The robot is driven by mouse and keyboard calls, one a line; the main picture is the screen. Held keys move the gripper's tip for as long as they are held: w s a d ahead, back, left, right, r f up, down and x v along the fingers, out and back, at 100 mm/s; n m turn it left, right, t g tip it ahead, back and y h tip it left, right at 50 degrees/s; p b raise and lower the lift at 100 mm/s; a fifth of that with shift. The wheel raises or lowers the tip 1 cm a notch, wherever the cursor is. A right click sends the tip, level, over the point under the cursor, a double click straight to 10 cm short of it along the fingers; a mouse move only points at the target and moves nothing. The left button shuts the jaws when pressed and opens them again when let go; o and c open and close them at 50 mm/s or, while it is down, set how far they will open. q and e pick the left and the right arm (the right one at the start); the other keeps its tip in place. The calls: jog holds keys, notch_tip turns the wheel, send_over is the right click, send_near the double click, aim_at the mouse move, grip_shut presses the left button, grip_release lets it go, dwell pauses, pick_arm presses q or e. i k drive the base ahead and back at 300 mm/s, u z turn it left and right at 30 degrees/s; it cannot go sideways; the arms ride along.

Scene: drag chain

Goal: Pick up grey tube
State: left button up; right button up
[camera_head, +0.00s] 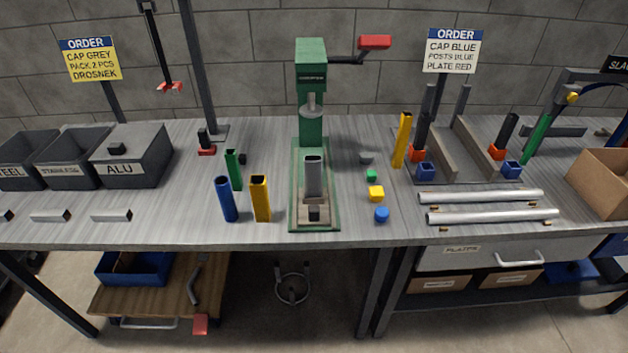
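An upright grey square tube (313,180) stands on the base of the green press (312,95), below its ram. A small dark block sits in front of its foot. Two long light-grey tubes also lie on the bench at the right, the rear one (480,197) and the front one (492,215), roughly parallel to the front edge. Neither of my grippers shows in this view.
Blue (226,199), yellow (260,198) and green (233,170) tubes stand left of the press. Small coloured caps, including a yellow one (376,193), lie right of it. Dark bins (133,170) stand far left, a cardboard box (606,185) far right.

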aim_at(312, 164)
jog(key=z, duration=2.05)
jog(key=i, duration=1.45)
jog(key=u, duration=2)
